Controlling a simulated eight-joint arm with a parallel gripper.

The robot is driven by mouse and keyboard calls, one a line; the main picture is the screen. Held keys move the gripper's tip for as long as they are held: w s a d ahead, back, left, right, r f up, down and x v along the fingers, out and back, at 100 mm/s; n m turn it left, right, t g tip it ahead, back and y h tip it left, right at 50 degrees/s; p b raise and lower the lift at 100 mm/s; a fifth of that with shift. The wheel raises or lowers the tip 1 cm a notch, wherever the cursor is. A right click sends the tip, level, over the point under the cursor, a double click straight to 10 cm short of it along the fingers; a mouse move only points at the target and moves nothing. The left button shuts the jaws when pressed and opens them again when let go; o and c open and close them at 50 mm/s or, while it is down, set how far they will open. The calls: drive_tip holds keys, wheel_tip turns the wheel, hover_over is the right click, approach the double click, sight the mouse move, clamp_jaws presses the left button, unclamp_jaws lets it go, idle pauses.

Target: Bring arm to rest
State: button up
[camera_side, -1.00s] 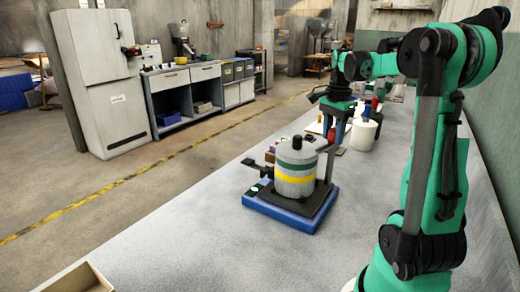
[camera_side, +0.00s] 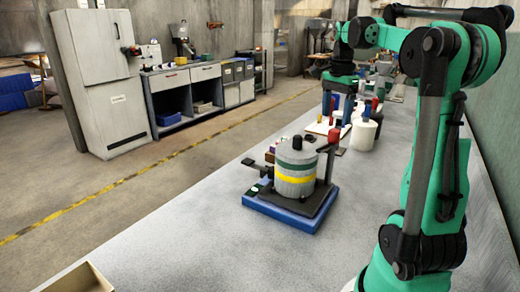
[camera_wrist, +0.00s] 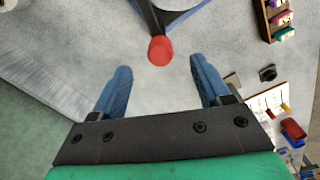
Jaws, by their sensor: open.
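A grey lidded pot (camera_side: 294,172) with green and yellow bands stands upright on a blue base (camera_side: 282,211). Beside it, an arm ends in a red knob (camera_side: 334,134). My gripper (camera_side: 336,119) is above and behind the pot, over the far part of the table. In the wrist view my gripper (camera_wrist: 160,70) has its blue fingers spread wide with nothing held between them. The red knob (camera_wrist: 158,50) shows just beyond the fingertips, apart from them. Most of the pot is outside the wrist view.
A white container (camera_side: 363,134) stands to the right beyond the pot. In the wrist view, a rack of coloured items (camera_wrist: 278,20) is at top right and red and blue items (camera_wrist: 293,129) at lower right. The near table (camera_side: 190,250) is mostly clear; a box (camera_side: 85,279) sits at its front.

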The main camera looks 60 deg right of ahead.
drive_tip(key=w+a+f+n+t, duration=0.2)
drive_tip(key=a+n, duration=0.5)
drive_tip(key=a, duration=0.2)
drive_tip(key=w+a+f+n+t, duration=0.1)
drive_tip(key=a+f+n+t, duration=0.1)
drive_tip(key=a+n, duration=0.6)
drive_tip(key=w+a+f+n+t, duration=0.2)
drive_tip(key=a+f+n+t, duration=0.1)
drive_tip(key=a+n, duration=0.5)
drive_tip(key=a+f, duration=0.1)
drive_tip(key=a, duration=0.2)
drive_tip(key=shift+w+f, duration=0.2)
drive_tip(key=shift+w, duration=0.1)
